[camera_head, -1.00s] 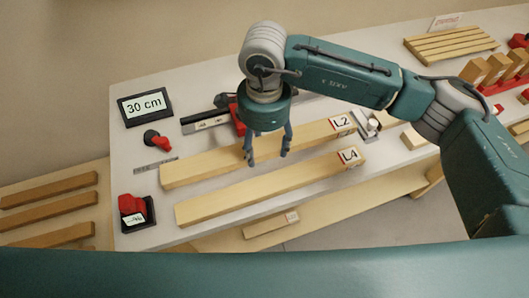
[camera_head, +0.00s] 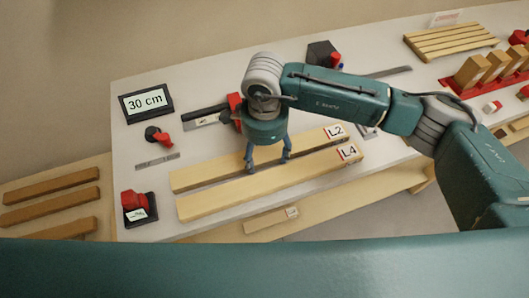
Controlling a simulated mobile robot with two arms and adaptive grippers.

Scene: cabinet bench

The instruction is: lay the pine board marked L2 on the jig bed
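The pine board marked L2 (camera_head: 215,175) is a long pale bar running from lower left to upper right, just behind the board marked L4 (camera_head: 225,196) and nearly parallel to it. I cannot tell whether L2 touches the surface below. I cannot pick out the jig bed's outline. My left gripper is not in view.
A 30 cm sign (camera_head: 147,103), a red-and-black tool (camera_head: 157,136) and a red device (camera_head: 138,207) stand at the left. A black-and-red tool (camera_head: 215,117) lies behind L2. A slatted assembly (camera_head: 450,43) and upright blocks (camera_head: 490,68) are at the right.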

